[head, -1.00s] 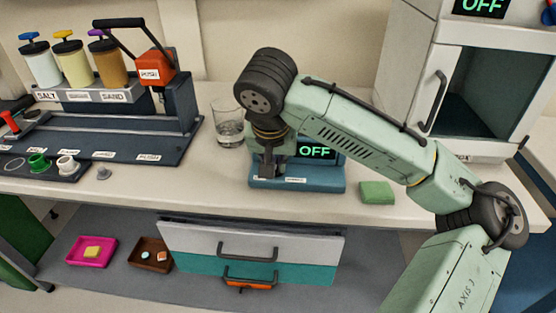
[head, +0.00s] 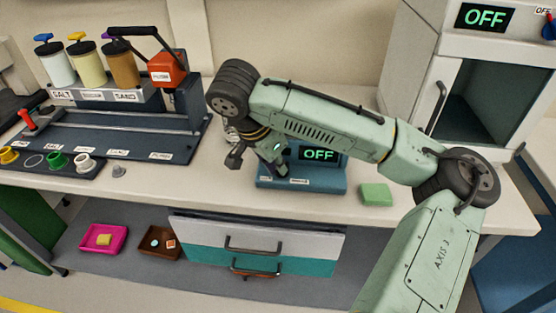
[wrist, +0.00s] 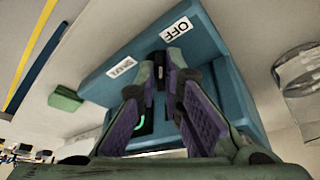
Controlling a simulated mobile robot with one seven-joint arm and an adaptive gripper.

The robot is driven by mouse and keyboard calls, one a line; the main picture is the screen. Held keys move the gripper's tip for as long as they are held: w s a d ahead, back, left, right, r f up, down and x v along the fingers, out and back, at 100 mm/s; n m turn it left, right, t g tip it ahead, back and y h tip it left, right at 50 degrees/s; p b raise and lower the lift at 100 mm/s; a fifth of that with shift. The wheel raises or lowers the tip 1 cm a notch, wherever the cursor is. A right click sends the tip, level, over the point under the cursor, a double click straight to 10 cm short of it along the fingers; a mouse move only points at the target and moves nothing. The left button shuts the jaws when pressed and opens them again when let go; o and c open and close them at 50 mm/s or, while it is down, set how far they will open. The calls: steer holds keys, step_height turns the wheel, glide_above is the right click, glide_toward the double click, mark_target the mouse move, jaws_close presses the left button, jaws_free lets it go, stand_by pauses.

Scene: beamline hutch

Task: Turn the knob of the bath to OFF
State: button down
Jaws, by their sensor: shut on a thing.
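The bath (head: 328,180) is a blue box on the bench, and its display (head: 318,155) reads OFF in green. In the wrist view, the bath's blue body (wrist: 215,38) fills the middle, with an OFF label (wrist: 176,27) just beyond my fingertips and another white label (wrist: 122,67) to the left. My gripper (wrist: 165,68) is shut on the small dark knob (wrist: 158,58), which is mostly hidden between the fingertips. In the head view, my gripper (head: 265,163) is at the bath's left end and hides the knob.
A green block (head: 375,194) lies right of the bath. A glass (head: 229,128) stands behind my wrist, partly hidden. A dispenser rack (head: 110,135) with jars is at left. A white cabinet (head: 425,60) stands at right. Drawers (head: 255,245) and small trays (head: 102,238) are below.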

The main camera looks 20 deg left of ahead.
stand_by(0.4)
steer(key=c, duration=1.7)
jaws_free()
steer(key=shift+f, duration=0.1)
